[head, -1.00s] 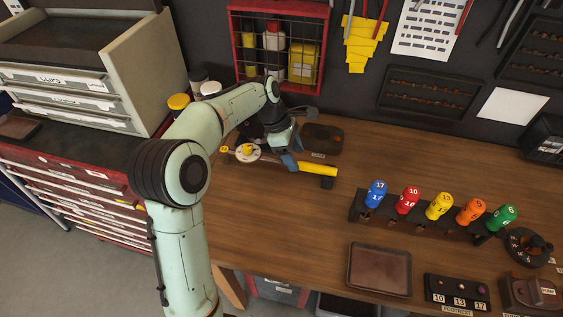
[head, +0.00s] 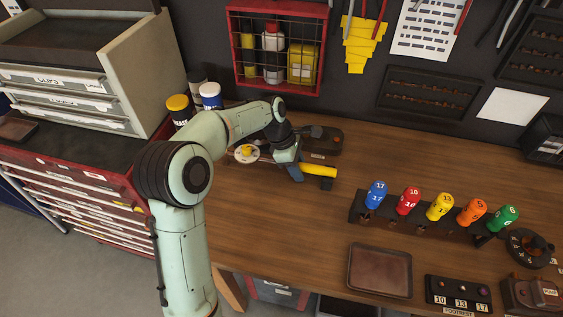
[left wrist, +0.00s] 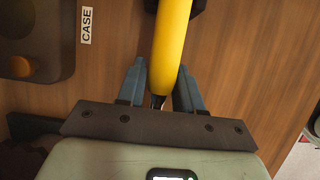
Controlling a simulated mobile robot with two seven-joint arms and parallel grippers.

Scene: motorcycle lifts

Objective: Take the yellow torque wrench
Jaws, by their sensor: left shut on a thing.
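The yellow torque wrench (head: 318,171) is on the wooden bench at the back, its yellow handle pointing right. In the left wrist view its yellow handle (left wrist: 172,40) runs up from between my fingers. My left gripper (head: 293,172) is shut on the wrench near the inner end of the yellow handle. In the left wrist view the blue fingers (left wrist: 160,85) stand on either side of it. A round pale dial with a yellow knob (head: 246,153) shows at the left end, and my gripper hides part of the shaft. My right gripper is not in view.
A dark block (head: 327,184) sits under the handle's right end. A dark case (head: 325,140) lies behind the gripper. A rack of coloured, numbered handles (head: 420,222) stands to the right, and a brown tray (head: 379,271) lies in front. The bench centre is clear.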

